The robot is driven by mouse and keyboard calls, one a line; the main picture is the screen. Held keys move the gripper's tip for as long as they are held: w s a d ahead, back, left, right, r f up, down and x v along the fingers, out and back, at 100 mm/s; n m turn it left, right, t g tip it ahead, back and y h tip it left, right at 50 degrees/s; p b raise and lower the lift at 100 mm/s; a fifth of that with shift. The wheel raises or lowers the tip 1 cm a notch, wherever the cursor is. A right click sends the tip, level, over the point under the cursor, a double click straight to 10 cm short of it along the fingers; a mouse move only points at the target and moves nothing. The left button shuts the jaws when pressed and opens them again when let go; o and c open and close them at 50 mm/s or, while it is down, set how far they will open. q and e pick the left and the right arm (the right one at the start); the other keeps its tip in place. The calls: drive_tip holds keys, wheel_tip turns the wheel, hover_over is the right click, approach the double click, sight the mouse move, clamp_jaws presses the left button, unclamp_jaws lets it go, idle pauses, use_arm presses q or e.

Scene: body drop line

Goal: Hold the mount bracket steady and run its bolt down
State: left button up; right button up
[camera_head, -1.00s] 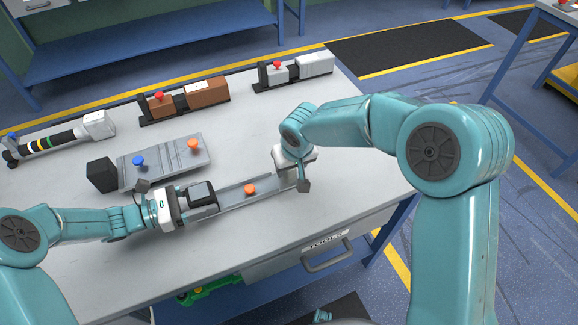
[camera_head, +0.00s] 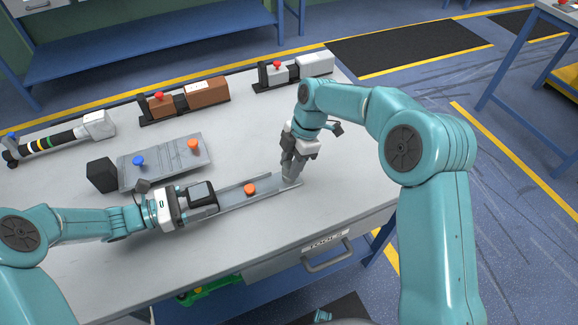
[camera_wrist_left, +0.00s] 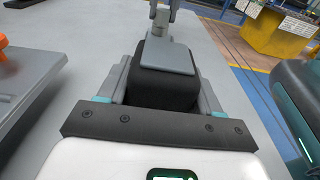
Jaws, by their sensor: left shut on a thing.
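The mount bracket (camera_head: 230,196) is a long grey channel lying near the front of the bench. An orange bolt head (camera_head: 250,189) stands in its middle. At its left end is a black block with a grey top (camera_head: 201,192), which also shows in the left wrist view (camera_wrist_left: 165,90). My left gripper (camera_head: 190,201) is shut on this block, one finger on each side. My right gripper (camera_head: 291,179) points down at the bracket's right end, to the right of the bolt. Its fingertips look close together; whether they grip anything is unclear. The left wrist view does not show the bolt.
Behind the bracket, a grey plate (camera_head: 176,168) carries blue and orange knobs, with a black block (camera_head: 102,174) at its left. Brown (camera_head: 206,92) and grey (camera_head: 314,64) units and a striped tube (camera_head: 48,143) line the back. The bench right of the bracket is clear.

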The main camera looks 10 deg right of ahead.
use_arm(q)
drive_tip(key=shift+f, duration=0.15)
use_arm(e)
clamp_jaws()
drive_tip(key=m, duration=0.2)
drive_tip(key=m+t, duration=0.1)
drive_tip(key=m, duration=0.2)
drive_tip(key=shift+s+m+t, duration=0.25)
drive_tip(key=shift+m+t, duration=0.05)
drive_tip(key=shift+m, duration=0.1)
drive_tip(key=o, duration=1.1)
unclamp_jaws()
drive_tip(key=shift+f, duration=0.1)
drive_tip(key=v, duration=1.2)
drive_tip(key=shift+s+d, duration=0.1)
use_arm(q)
drive_tip(key=o, duration=1.4)
drive_tip(key=shift+w, duration=0.1)
